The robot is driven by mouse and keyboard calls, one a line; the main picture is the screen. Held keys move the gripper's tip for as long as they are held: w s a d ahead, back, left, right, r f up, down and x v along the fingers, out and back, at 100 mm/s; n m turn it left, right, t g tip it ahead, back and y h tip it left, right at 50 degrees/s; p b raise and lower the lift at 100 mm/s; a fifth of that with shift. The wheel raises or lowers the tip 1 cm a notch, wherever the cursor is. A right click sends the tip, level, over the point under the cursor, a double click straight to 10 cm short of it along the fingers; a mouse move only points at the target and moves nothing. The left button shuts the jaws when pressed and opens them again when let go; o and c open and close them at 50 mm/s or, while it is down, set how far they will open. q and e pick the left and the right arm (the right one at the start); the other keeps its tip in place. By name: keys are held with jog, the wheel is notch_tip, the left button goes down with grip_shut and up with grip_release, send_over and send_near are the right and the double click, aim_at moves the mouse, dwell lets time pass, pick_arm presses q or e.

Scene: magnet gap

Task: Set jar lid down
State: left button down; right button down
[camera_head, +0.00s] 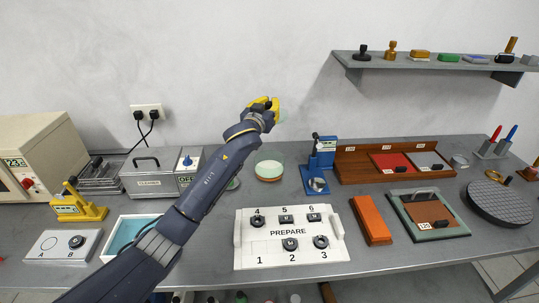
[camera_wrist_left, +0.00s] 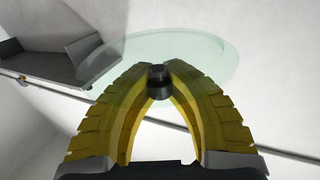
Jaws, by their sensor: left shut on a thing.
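The jar lid is a round, clear greenish glass disc (camera_wrist_left: 215,55) with a dark knob (camera_wrist_left: 159,80) in the left wrist view. My left gripper (camera_head: 265,104) has yellow fingers and is shut on the knob. It holds the lid up in front of the wall, well above the table. In the head view only a faint pale green edge of the lid (camera_head: 282,115) shows beside the fingers. My right gripper is not in view.
A white numbered PREPARE board (camera_head: 290,260) with several dark pieces lies in front of the jar. A blue device (camera_head: 323,152) stands to the jar's right, a grey cleaner box (camera_head: 150,178) to its left. A wall shelf (camera_head: 430,64) hangs at upper right.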

pick_arm(q)
notch_tip(320, 180, down, 18)
dwell(0.6)
jog(key=shift+f, duration=0.4)
jog(key=c, duration=2)
grip_release()
jog(key=shift+f, duration=0.1)
jog(key=o, duration=0.5)
jog(key=shift+r, duration=0.2)
